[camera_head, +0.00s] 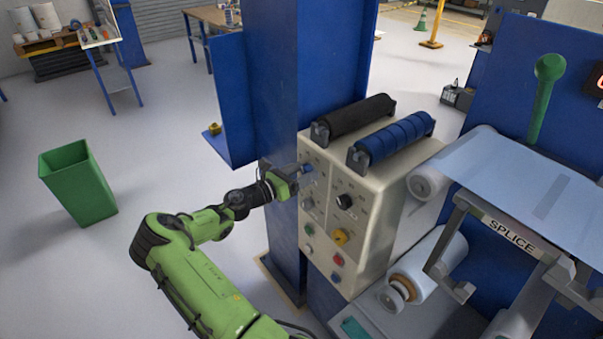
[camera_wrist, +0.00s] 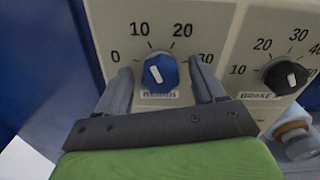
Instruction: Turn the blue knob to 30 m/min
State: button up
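The blue knob (camera_wrist: 155,74) sits on a cream control panel (camera_wrist: 215,18) under a dial marked 0, 10, 20 and 30. Its white pointer tilts a little left of upright, roughly toward the 10 mark. My gripper (camera_wrist: 160,66) is open, with one finger on each side of the knob and visible gaps between. The right fingertip partly covers the 30 mark, and the label below the knob is hard to read. In the head view, my gripper (camera_head: 292,176) is at the panel's upper left, beside the blue knob (camera_head: 307,168).
A black brake knob (camera_wrist: 285,76) is close on the right. Below on the panel are a yellow knob (camera_head: 341,236) and a red button (camera_head: 338,260). A black roller (camera_head: 355,117) and blue roller (camera_head: 395,137) lie on top. A blue column (camera_head: 270,75) stands close left.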

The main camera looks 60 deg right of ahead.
jog(key=c, duration=1)
jog(key=m+b, duration=0.1)
jog(key=m, duration=0.3)
jog(key=shift+f+m, duration=0.1)
jog(key=shift+m, duration=0.3)
jog(key=m+b, duration=0.3)
jog(key=m, duration=0.2)
jog(key=shift+s, duration=0.1)
jog(key=m+b, duration=0.6)
jog(key=m, duration=0.4)
jog(key=shift+a+f, duration=0.1)
jog(key=shift+f, duration=0.05)
